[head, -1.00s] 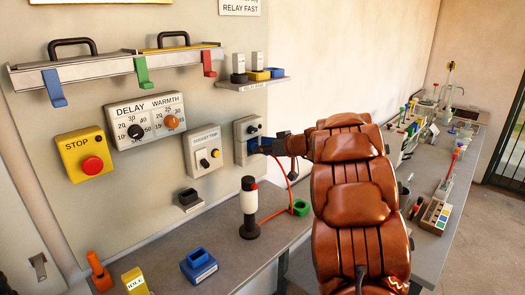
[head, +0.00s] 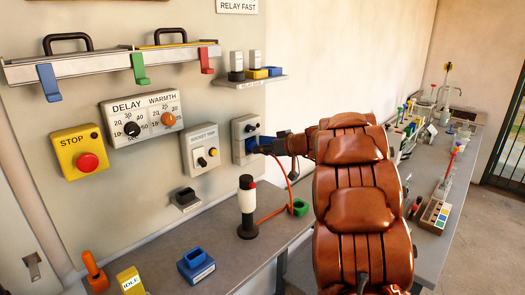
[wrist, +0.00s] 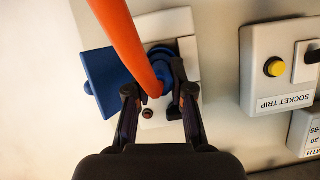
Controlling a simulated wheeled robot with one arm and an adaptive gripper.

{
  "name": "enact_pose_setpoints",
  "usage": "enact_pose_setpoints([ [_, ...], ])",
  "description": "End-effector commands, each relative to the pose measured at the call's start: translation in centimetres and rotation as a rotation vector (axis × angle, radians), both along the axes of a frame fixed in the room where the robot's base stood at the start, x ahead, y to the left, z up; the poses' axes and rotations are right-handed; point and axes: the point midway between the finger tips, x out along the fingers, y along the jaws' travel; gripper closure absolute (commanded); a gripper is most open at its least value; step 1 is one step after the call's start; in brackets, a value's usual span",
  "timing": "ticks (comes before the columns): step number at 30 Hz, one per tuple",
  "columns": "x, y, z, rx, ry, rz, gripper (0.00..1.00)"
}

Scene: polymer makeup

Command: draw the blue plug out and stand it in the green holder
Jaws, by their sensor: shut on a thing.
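The blue plug (wrist: 170,72) is at the wall socket (wrist: 186,25) in the wrist view, with a thick orange cable (wrist: 125,30) running from it. My gripper (wrist: 155,98) is shut on the plug, one finger on each side. I cannot tell how deep the plug sits. A blue flap (wrist: 103,82) stands beside the socket. In the head view my gripper (head: 272,146) is at the socket plate (head: 243,127) and mostly hides the plug. The green holder (head: 300,207) stands on the bench, below and right of the socket.
A black and white cylinder (head: 247,207) stands on the bench left of the green holder, with the cable passing near it. A blue holder (head: 196,266) is farther left. The SOCKET TRIP box (head: 201,150) is beside the socket. A small shelf (head: 256,80) hangs above.

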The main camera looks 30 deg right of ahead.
Motion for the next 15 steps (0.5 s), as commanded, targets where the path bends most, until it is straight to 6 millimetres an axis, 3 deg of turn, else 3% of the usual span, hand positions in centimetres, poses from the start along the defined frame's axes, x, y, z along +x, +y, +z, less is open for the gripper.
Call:
enact_pose_setpoints([
  [15, -0.87, -0.26, -0.10, -0.001, -0.003, -0.001, 1.00],
])
